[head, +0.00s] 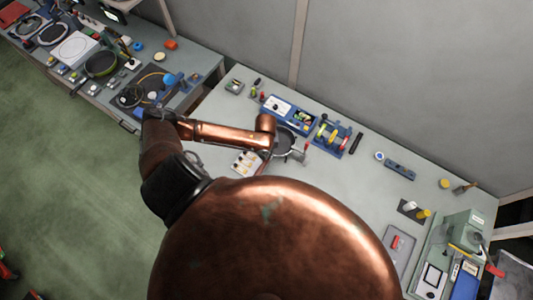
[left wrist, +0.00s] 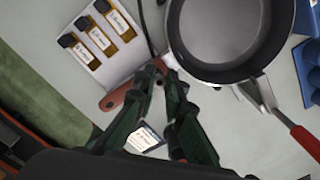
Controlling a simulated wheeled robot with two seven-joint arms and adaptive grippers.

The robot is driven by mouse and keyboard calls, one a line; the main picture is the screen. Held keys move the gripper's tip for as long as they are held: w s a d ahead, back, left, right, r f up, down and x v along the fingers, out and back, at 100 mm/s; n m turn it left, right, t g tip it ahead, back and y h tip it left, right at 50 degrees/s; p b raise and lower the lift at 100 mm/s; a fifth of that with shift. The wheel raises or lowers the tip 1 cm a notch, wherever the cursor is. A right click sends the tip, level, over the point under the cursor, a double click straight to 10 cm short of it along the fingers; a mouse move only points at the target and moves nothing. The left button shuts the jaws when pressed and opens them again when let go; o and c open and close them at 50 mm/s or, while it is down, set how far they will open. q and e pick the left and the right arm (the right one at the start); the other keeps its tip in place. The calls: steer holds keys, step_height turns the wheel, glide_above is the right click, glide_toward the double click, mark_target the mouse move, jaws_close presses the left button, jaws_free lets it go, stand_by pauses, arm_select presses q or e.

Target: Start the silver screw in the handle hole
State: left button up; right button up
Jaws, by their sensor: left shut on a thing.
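A dark round pan (left wrist: 225,40) lies on the bench at the upper right of the left wrist view; it also shows in the head view (head: 284,141). A reddish-brown handle (left wrist: 114,98) with small holes at its free end lies beside it, running behind my fingers toward the pan's side. My left gripper (left wrist: 164,70) is pointed at the stretch between handle and pan. Its fingertips are closed together on something small. I take it to be the silver screw, but the fingers hide it. Whether the screw touches the hole cannot be seen. My right gripper is out of view.
Blue racks (head: 290,112) stand behind.

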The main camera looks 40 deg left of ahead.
mark_target(266, 156)
arm_select(q)
steer(key=shift+f+b, duration=0.4)
steer(key=shift+f, duration=0.45)
stand_by(0.3)
steer(key=o, duration=0.8)
steer(key=shift+o, duration=0.2)
step_height(266, 156, up, 12)
steer(key=shift+s, duration=0.15)
steer(key=shift+f, duration=0.1)
stand_by(0.4)
